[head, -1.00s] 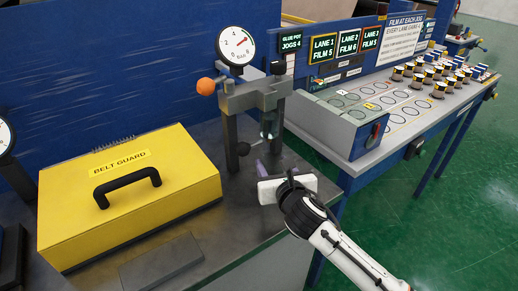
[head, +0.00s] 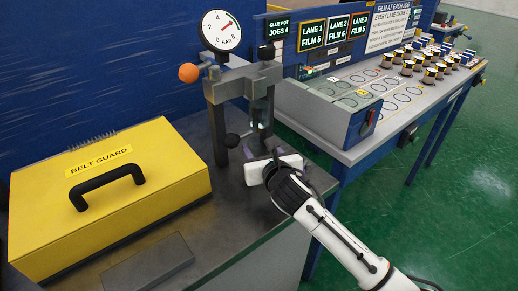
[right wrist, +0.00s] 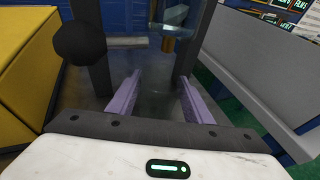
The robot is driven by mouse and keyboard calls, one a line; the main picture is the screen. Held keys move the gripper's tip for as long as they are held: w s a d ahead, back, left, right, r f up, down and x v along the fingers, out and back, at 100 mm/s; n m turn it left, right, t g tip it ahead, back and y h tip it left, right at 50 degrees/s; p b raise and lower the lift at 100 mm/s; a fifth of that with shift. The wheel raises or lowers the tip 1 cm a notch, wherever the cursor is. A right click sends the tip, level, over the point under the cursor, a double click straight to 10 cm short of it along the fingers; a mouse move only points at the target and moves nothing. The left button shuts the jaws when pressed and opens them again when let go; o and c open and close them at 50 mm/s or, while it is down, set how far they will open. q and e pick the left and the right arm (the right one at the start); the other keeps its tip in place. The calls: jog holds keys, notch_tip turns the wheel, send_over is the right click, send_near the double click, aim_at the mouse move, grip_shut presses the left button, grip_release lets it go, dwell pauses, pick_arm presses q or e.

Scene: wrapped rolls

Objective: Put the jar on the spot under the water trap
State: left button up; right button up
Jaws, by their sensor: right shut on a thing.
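The water trap (head: 262,112) is a clear bowl hanging under the grey stand with the pressure gauge; its lower part shows at the top of the right wrist view (right wrist: 172,18). My right gripper (head: 262,150) is low in front of the stand, near the bench top, with its purple fingers pointing toward the stand's legs. In the right wrist view its fingers (right wrist: 159,82) are spread around a clear, faint thing, which seems to be the jar (right wrist: 158,92); its outline is hard to make out. The spot under the trap cannot be made out. My left gripper is not in view.
A yellow belt guard (head: 110,205) with a black handle stands left of the stand. The stand's legs (head: 217,135) and a black knob (right wrist: 80,43) are close to my right gripper. A grey console (head: 320,115) is at the right. A flat grey plate (head: 147,263) lies in front.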

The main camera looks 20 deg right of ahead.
jog(key=o, duration=1.1)
jog(key=shift+f, duration=0.15)
jog(key=shift+r, duration=0.2)
jog(key=shift+s+r, duration=0.1)
jog(key=shift+s, duration=0.15)
jog(key=v, duration=1.1)
jog(key=shift+s+d+r+p, duration=0.1)
jog(key=shift+s+p, duration=0.15)
jog(key=shift+p, duration=0.15)
